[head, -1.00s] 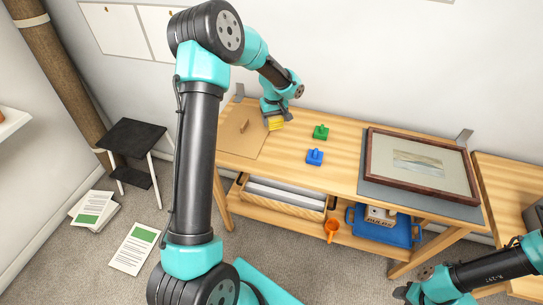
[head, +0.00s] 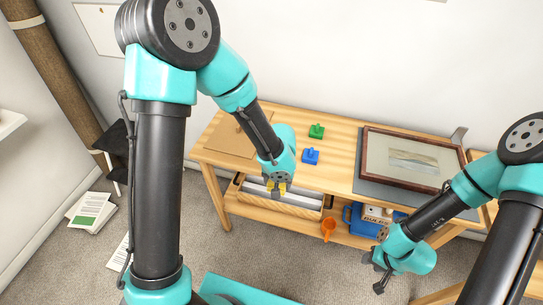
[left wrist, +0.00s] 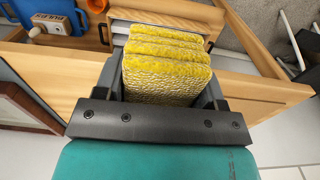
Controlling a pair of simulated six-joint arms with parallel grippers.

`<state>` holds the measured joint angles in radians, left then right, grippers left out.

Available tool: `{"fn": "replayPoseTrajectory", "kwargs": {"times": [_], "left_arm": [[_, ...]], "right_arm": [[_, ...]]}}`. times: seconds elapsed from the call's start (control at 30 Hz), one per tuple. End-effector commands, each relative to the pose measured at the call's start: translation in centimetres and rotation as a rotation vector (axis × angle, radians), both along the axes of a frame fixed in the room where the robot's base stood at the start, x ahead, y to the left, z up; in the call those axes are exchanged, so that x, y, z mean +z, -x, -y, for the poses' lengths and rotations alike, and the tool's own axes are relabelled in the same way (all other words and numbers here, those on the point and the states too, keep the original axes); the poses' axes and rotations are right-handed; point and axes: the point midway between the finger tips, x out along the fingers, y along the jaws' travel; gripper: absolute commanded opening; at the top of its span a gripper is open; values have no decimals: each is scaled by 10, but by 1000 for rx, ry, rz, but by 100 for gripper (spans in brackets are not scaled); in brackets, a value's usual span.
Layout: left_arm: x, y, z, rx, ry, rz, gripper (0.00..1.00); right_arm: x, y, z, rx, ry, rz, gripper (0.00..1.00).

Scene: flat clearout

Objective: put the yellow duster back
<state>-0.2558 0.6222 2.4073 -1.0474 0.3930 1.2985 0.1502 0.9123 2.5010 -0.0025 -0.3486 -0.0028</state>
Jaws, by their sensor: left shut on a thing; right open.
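The yellow duster (head: 283,187) is held by my left gripper (head: 277,192) in front of the wooden bench's front edge, over the crate on the lower shelf. In the left wrist view the ribbed yellow duster (left wrist: 165,68) fills the space between the jaws, and its far side is hidden. A green duster (head: 316,131) and a blue duster (head: 310,156) with small handles stand on the bench top. My right gripper (head: 374,272) is open and empty, low in front of the bench's right part.
On the bench (head: 340,178) lie a brown board (head: 226,137) and a framed picture (head: 372,152) on a grey mat. The lower shelf holds a wooden crate (head: 310,212), an orange cup (head: 328,228) and a blue case (head: 357,224) with a bulb box. Papers (head: 92,208) lie on the floor.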

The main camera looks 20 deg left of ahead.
Motion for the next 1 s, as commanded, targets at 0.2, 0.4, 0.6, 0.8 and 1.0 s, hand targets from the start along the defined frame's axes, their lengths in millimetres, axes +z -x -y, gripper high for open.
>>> {"fn": "replayPoseTrajectory", "kwargs": {"times": [0.2, 0.4, 0.6, 0.8, 1.0], "left_arm": [[0, 0, 0, 1, 0, 1, 41], [-1, -11, -3, 4, 0, 1, 41], [-5, -46, -13, 5, 0, 2, 41], [-9, -86, -25, 5, 0, 2, 41], [-12, -124, -36, 4, 0, 2, 41]], "right_arm": [[0, 0, 0, 0, 0, 0, 43], [0, 0, 0, 0, 0, 0, 43], [0, 0, 0, 0, 0, 0, 43], [0, 0, 0, 0, 0, 0, 43], [0, 0, 0, 0, 0, 0, 43]]}}
